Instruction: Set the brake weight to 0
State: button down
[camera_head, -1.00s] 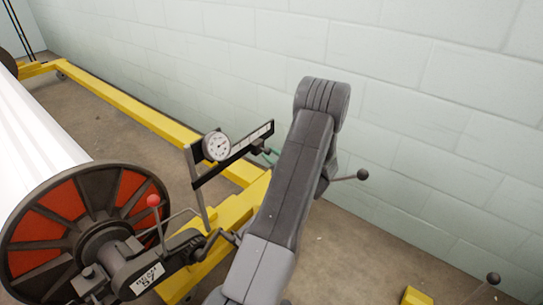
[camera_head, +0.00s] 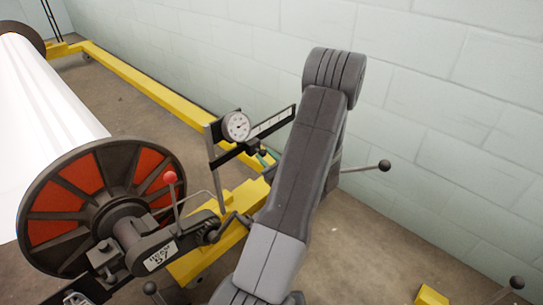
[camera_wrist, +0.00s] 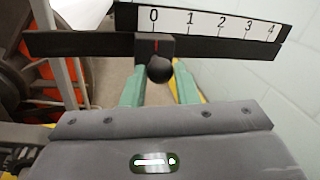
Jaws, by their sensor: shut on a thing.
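The brake weight (camera_wrist: 155,45) is a small black block with a round knob (camera_wrist: 159,68) on a dark beam. In the wrist view its red mark stands at the 0 of the white scale (camera_wrist: 215,24), which runs from 0 to 4. My gripper (camera_wrist: 160,80) has its two green fingers on either side of the knob and is shut on it. In the head view the beam (camera_head: 225,158) shows left of my arm, with the weight (camera_head: 254,147) near its middle. My fingers there are mostly hidden behind my arm.
A round dial gauge (camera_head: 236,126) sits on the beam's left part. A large beam flange with red panels (camera_head: 55,222) and a red-knobbed lever (camera_head: 170,178) stand at left. A yellow frame (camera_head: 135,82) runs along the floor. A pale block wall (camera_head: 430,100) is behind.

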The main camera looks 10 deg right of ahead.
jog(key=shift+s+a+f, duration=0.1)
jog(key=shift+s+a, duration=0.05)
jog(key=shift+a, duration=0.05)
jog(key=c, duration=1.1)
grip_release()
jog(key=shift+c, duration=0.2)
jog(key=shift+s+d, duration=0.1)
jog(key=p+v, duration=0.1)
jog(key=v, duration=1.2)
jog(key=shift+s+d, duration=0.2)
